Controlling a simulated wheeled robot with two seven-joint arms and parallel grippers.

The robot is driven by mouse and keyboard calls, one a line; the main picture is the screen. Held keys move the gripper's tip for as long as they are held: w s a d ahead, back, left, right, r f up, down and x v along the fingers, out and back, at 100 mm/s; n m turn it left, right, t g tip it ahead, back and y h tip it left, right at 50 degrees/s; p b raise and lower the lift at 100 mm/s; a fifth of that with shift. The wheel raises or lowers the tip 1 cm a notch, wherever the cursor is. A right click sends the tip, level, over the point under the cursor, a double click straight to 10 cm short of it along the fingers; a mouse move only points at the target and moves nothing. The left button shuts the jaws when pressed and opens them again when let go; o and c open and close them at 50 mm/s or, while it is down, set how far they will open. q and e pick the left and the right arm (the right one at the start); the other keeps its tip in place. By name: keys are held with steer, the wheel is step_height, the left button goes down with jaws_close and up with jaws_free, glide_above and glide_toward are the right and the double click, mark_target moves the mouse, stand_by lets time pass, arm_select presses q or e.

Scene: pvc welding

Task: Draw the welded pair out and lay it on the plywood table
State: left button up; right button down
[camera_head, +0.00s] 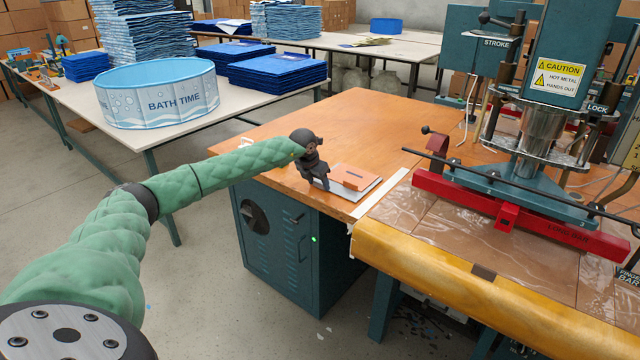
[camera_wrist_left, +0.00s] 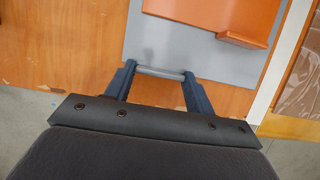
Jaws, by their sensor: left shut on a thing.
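The welded pair is a pale grey sheet (camera_head: 345,192) with an orange piece (camera_head: 354,177) on top. It lies on or just above the plywood table (camera_head: 355,120), near the front edge; I cannot tell if it touches. My left gripper (camera_head: 321,182) is at the sheet's left edge, shut on the pair. In the left wrist view, the fingers (camera_wrist_left: 160,73) stand either side of a grey bar at the sheet's edge, with the grey sheet (camera_wrist_left: 180,50) and orange piece (camera_wrist_left: 225,15) beyond. The right gripper is out of view.
The welding press (camera_head: 545,120), with its red bar (camera_head: 510,213), stands right of the pair over a clear-covered bed. A teal cabinet (camera_head: 290,245) is below the table. The plywood behind and left of the pair is clear. A blue tub (camera_head: 158,92) stands on another table.

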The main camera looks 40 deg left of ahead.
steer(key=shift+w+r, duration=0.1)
arm_select(q)
steer(key=o, duration=0.9)
steer(key=shift+o, duration=1)
steer(key=shift+s+r, duration=0.25)
steer(key=shift+r, duration=0.35)
steer(key=b+v, duration=0.1)
steer(key=v, duration=0.5)
steer(key=shift+r, duration=0.3)
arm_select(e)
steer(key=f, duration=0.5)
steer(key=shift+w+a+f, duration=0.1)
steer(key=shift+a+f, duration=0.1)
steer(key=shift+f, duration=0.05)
arm_select(q)
steer(key=shift+s, duration=0.1)
